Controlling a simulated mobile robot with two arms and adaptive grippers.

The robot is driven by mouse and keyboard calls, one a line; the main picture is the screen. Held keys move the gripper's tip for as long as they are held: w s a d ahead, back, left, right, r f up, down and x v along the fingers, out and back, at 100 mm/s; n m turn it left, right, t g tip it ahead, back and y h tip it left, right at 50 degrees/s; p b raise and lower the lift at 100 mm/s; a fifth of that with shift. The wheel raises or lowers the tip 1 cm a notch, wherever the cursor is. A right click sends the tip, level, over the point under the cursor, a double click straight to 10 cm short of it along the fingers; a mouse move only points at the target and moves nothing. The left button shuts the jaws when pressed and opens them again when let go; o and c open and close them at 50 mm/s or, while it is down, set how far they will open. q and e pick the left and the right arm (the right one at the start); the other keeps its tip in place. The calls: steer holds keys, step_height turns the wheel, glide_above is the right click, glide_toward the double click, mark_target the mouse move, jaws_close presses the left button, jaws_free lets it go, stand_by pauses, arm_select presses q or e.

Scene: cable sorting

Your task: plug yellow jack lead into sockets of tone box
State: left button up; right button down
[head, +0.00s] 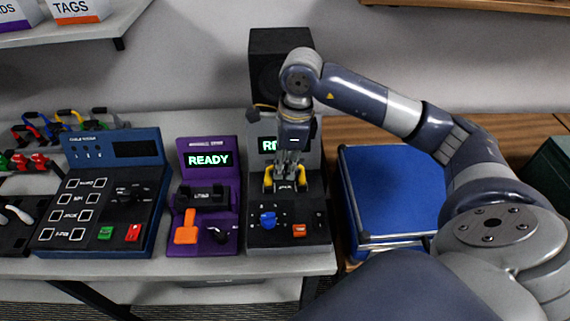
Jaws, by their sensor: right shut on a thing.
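The yellow jack lead shows as two yellow ends (300,177), one on each side of my right gripper's fingers. My right gripper (286,180) points down and is shut on the lead, over the upper part of the tone box's dark panel. The tone box (260,238) is a grey and black unit with a blue knob (267,220), an orange switch (299,230) and a lit screen (267,145) partly covered by my wrist. The fingers hide the sockets, so I cannot tell whether the plugs sit in them. My left gripper is not in view.
A purple unit (187,160) reading READY stands close left of the tone box. A blue cable tester (150,195) is further left, near a rack of coloured leads (42,130). A black speaker (262,65) stands behind; a blue-topped box (390,190) is at right.

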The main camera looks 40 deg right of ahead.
steer(key=shift+f+b, duration=0.15)
steer(key=shift+b, duration=0.2)
stand_by(0.3)
steer(key=c, duration=1.5)
jaws_free()
steer(key=o, duration=0.6)
steer(key=shift+c, duration=0.2)
steer(key=shift+r+p, duration=2.55)
steer(key=shift+r, duration=1.5)
